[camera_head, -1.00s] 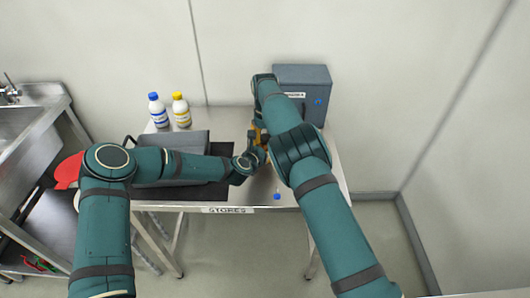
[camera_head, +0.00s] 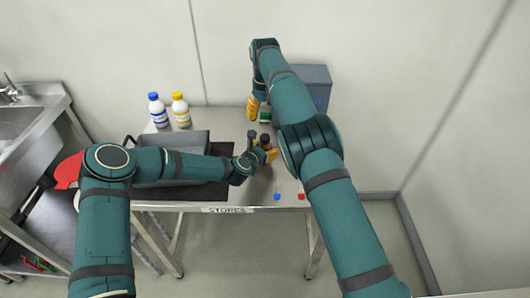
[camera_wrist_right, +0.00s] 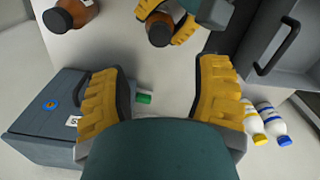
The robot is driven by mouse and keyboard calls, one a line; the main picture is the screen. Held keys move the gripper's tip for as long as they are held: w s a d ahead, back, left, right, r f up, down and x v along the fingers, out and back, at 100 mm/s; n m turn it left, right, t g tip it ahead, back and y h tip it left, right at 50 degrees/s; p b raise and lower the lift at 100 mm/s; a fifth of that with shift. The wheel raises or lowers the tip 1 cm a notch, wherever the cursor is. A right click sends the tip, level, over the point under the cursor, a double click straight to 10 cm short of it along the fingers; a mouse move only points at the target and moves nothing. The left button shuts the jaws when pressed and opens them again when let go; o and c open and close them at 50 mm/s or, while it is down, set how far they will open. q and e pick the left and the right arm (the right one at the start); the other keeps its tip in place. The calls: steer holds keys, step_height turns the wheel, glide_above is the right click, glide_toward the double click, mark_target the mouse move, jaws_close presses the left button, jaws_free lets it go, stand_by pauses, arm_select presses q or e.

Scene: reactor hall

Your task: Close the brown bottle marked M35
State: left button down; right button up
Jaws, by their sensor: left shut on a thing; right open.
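A brown bottle (camera_wrist_right: 158,38) with a dark top stands between the yellow fingers of my left gripper (camera_wrist_right: 168,20), which is shut on it. In the head view the bottle's dark top (camera_head: 265,139) shows at my left gripper (camera_head: 262,154), over the table. A second brown bottle (camera_wrist_right: 82,10) with a black cap lies at the upper left of the right wrist view; my right arm seems to hide it in the head view. My right gripper (camera_wrist_right: 168,100) is open and empty, behind the held bottle and apart from it. I cannot read any M35 mark.
A grey box (camera_head: 318,76) stands at the back right. A small green thing (camera_wrist_right: 143,99) is near my right gripper. A grey bin (camera_head: 187,141) and two white bottles, blue-capped (camera_head: 157,113) and yellow-capped (camera_head: 181,112), are left. Small blue (camera_head: 277,197) and red (camera_head: 301,197) things show at the front edge.

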steer(key=shift+r, duration=0.95)
arm_select(q)
steer(key=shift+c, duration=1.1)
jaws_free()
steer(key=v, duration=1.2)
steer(key=shift+d, duration=0.1)
